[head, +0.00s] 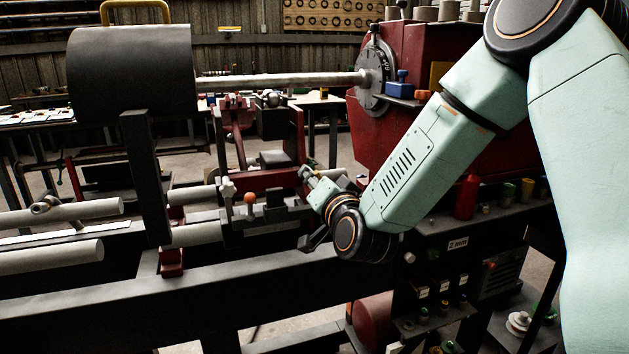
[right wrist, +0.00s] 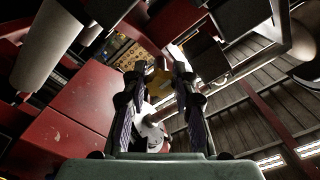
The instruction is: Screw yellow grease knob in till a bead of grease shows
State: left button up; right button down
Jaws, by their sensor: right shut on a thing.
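My right gripper (head: 312,180) reaches in from the right to the front of the lathe carriage in the head view. In the right wrist view its two fingers (right wrist: 156,78) stand upright and are shut on a small yellow piece, the yellow grease knob (right wrist: 157,84). The knob sits between the fingertips. In the head view I cannot make out the knob at the gripper. No grease bead can be made out in either view. My left gripper is not in view.
The dark red carriage (head: 270,181) stands beside my right gripper, with an orange-tipped lever (head: 250,198). A long shaft (head: 280,82) runs above to the chuck (head: 375,76). A dark cylinder (head: 130,72) stands at left. Pale bars (head: 60,214) lie low left.

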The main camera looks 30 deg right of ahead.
jog(key=c, duration=1)
grip_release()
jog(key=shift+c, duration=0.2)
jog(key=v, duration=0.7)
jog(key=shift+s, duration=0.25)
jog(key=shift+f, duration=0.1)
